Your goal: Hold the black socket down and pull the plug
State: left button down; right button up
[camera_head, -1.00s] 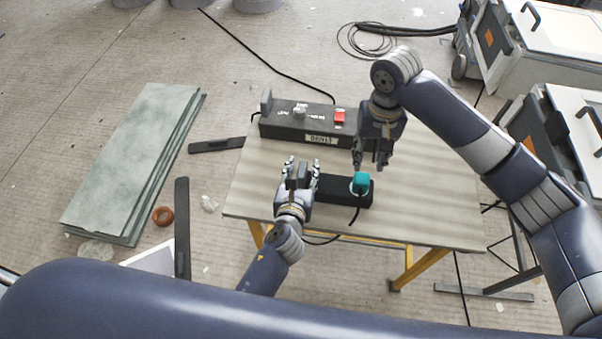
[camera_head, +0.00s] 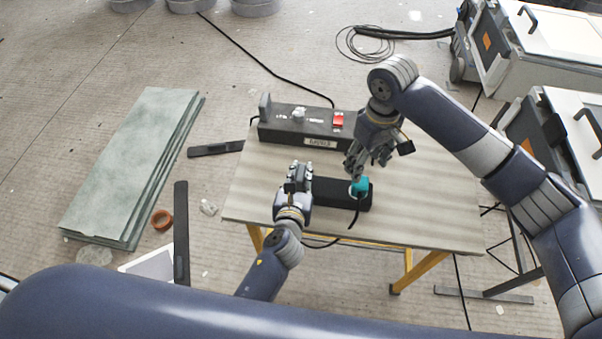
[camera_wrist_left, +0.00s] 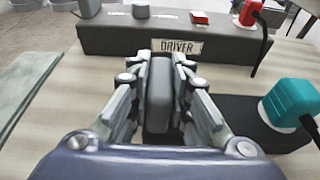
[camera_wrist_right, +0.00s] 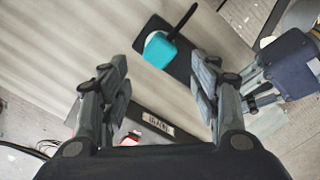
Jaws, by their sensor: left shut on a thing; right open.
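The black socket (camera_head: 330,191) is a long dark block lying on the table. The teal plug (camera_head: 360,186) sits in its right end, with a black cable leading off. The plug also shows in the left wrist view (camera_wrist_left: 290,103) and the right wrist view (camera_wrist_right: 160,49). My left gripper (camera_head: 299,178) is at the socket's left end, shut on an upright dark grey post (camera_wrist_left: 159,95); its fingers hide the post's base. My right gripper (camera_head: 366,168) is open and empty, tilted close above the plug. In the right wrist view, the plug shows just beyond and between its fingertips.
A black box labelled DRIVER (camera_head: 295,128) with a red switch (camera_head: 338,119) stands at the table's back. A red plug (camera_wrist_left: 250,12) with a black cable shows at its right in the left wrist view. The table (camera_head: 440,205) is clear to the right.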

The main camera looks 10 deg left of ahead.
aim_at(360, 184)
jog(key=n, duration=0.5)
jog(key=shift+f, duration=0.35)
jog(key=n, duration=0.4)
jog(key=shift+f+n, duration=0.3)
jog(key=shift+f, duration=0.1)
jog(key=shift+f, duration=4.4)
jog(key=shift+c, duration=0.3)
grip_shut()
jog(key=shift+r, duration=3.05)
